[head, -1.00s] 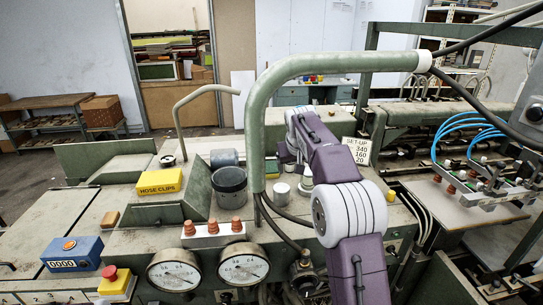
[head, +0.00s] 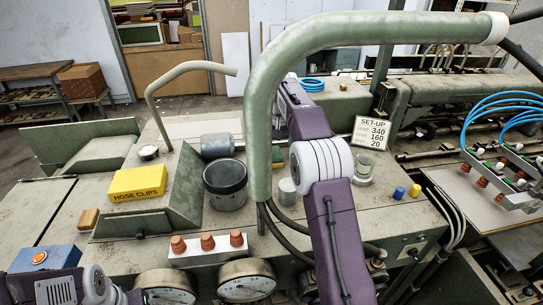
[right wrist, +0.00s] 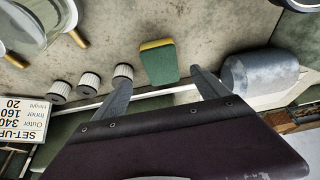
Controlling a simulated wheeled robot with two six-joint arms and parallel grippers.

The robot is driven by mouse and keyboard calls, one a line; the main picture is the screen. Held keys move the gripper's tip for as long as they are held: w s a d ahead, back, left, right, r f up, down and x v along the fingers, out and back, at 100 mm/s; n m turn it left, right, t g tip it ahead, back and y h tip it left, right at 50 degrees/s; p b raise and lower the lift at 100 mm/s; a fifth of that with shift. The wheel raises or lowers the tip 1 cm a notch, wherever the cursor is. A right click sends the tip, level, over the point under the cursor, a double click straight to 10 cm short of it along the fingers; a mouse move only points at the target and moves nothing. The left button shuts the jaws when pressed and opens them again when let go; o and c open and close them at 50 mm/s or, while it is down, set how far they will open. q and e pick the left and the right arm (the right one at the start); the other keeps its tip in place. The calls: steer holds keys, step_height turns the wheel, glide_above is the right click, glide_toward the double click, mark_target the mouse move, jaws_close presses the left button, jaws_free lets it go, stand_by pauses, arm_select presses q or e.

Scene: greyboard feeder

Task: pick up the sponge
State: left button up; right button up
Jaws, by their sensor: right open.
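The sponge (right wrist: 160,66) shows in the right wrist view as a small block, green on its large face with a yellow strip along its upper edge. It lies on the worn machine top. My right gripper (right wrist: 163,88) is open, with one finger to each side of the sponge's lower end in the picture. No contact with the sponge shows.
A grey metal cylinder (right wrist: 260,73) lies beside the right finger. Ridged pale caps (right wrist: 90,82) stand near the left finger, by the set-up card (right wrist: 22,117). The thick green pipe (head: 259,130) arches in front of my right arm. A dark pot (head: 226,185) stands nearby.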

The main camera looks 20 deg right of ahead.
mark_target(274, 153)
steer(key=w+f, duration=0.1)
steer(key=f, duration=0.1)
steer(key=shift+w+d+f, duration=0.3)
steer(key=shift+w+d, duration=0.1)
steer(key=x, duration=0.1)
steer(key=p+x, duration=0.1)
steer(key=x, duration=0.2)
steer(key=shift+s+a+f, duration=0.15)
steer(key=shift+s+a, duration=0.1)
steer(key=shift+a, duration=0.15)
steer(key=shift+w+d+f, duration=0.15)
steer(key=shift+w+f, duration=0.1)
steer(key=shift+s, duration=0.15)
steer(key=shift+f, duration=0.2)
steer(key=c, duration=1.4)
